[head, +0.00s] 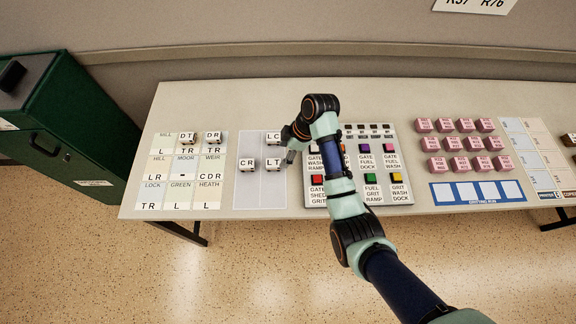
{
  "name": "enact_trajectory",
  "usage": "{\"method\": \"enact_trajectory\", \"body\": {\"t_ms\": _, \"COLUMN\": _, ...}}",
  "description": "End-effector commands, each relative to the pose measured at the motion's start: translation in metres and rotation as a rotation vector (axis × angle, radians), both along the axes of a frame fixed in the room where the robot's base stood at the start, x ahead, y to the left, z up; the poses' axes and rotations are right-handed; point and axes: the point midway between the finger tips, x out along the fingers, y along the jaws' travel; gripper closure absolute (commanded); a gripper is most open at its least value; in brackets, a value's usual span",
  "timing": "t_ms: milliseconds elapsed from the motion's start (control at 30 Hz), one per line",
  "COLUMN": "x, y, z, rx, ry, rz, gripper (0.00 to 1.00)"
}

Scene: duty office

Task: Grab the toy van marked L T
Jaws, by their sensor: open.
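The toy van marked L T (273,164) is a small white block with black letters. It stands on a grey lined mat (262,196), in the head view left of centre. My gripper (287,158) is just right of the L T van and appears above the mat. Its jaws are open and hold nothing visible; the fingers are small and partly hidden by my wrist. The van marked C R (247,165) stands left of L T. The van marked L C (273,138) stands behind L T, close to my wrist.
Vans marked D T (187,138) and D R (213,137) stand on the lettered grid card (180,185) at left. A button panel (318,200) lies right of the mat, partly under my arm. Several pink blocks (459,164) are farther right. A green cabinet (75,115) is beyond the table's left end.

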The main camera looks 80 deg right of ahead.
Motion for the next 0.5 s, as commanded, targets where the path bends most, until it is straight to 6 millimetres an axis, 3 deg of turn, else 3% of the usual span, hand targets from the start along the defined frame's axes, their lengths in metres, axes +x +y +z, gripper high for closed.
{"method": "enact_trajectory", "body": {"t_ms": 400, "x": 0.011, "y": 0.004, "z": -0.029, "rx": -0.001, "ry": 0.001, "rz": 0.001, "gripper": 0.32}}
{"method": "enact_trajectory", "body": {"t_ms": 500, "x": 0.017, "y": 0.007, "z": -0.044, "rx": 0.001, "ry": 0.001, "rz": 0.002, "gripper": 0.32}}
